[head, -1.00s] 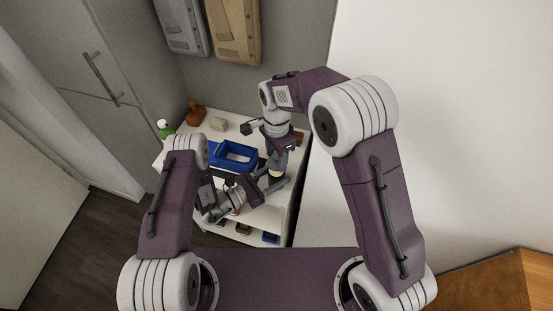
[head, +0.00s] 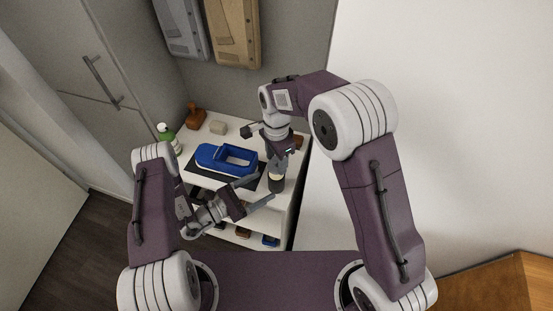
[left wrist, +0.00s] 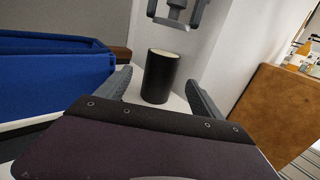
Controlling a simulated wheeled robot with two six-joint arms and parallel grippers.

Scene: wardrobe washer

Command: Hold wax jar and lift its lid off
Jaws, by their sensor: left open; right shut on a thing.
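The wax jar (head: 277,182) is a black cylinder with a pale cream top, upright near the front right of the white cabinet top. It also shows in the left wrist view (left wrist: 160,80), where its top is uncovered. My left gripper (head: 264,187) is open, its fingers pointing at the jar from the left; in the left wrist view the jar stands ahead, between the finger lines, with no clear contact. My right gripper (left wrist: 178,14) is above the jar, apart from it, shut on a small dark thing that looks like the lid; the arm largely hides it in the head view.
A blue caddy (head: 213,166) sits on a dark mat left of the jar. A green bottle (head: 165,132), a brown object (head: 195,115) and a beige block (head: 218,128) stand farther back. A white wall or panel rises close on the right. Shoes lie on the shelf below.

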